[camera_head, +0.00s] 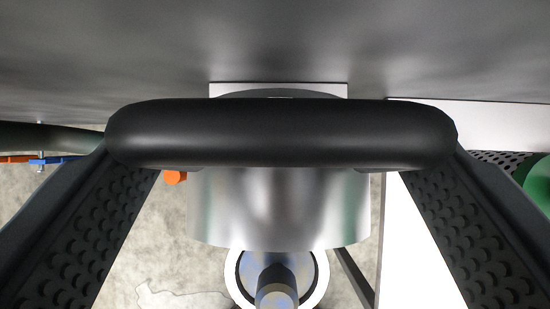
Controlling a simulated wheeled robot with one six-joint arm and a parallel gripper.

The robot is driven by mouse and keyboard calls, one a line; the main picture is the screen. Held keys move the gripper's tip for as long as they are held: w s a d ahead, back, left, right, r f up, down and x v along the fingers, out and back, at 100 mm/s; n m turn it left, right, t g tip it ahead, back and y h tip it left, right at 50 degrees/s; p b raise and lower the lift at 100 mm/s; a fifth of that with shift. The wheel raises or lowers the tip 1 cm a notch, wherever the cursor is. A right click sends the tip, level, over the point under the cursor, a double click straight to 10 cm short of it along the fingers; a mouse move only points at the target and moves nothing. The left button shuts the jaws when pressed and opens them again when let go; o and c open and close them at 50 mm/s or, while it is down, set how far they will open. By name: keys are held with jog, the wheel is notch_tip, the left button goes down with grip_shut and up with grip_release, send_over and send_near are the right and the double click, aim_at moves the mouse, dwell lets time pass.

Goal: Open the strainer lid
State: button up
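A thick black bar handle (281,132) lies level across the upper middle of the view, with rounded ends. Behind and below it is a shiny metal cylinder (278,205), which looks like the strainer body or its lid; I cannot tell where the lid's edge is. My gripper (281,166) is open wide, with one dark, studded finger at each side. Its fingertips are close to the two ends of the handle, which hides them in part. I cannot tell whether they touch it.
A large grey metal surface (280,40) fills the top. Below the cylinder is a round white flange with a blue-grey pipe end (276,285). An orange piece (174,177) shows at left, blue and orange valve handles (40,160) farther left, and a green part (538,180) at right.

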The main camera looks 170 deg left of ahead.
jog(key=o, duration=1)
jog(key=shift+d+r, duration=0.15)
jog(key=shift+c, duration=0.2)
jog(key=shift+o, duration=0.6)
jog(key=shift+d, duration=0.15)
jog(key=shift+a, duration=0.2)
jog(key=v, duration=1.7)
jog(key=shift+s, duration=0.15)
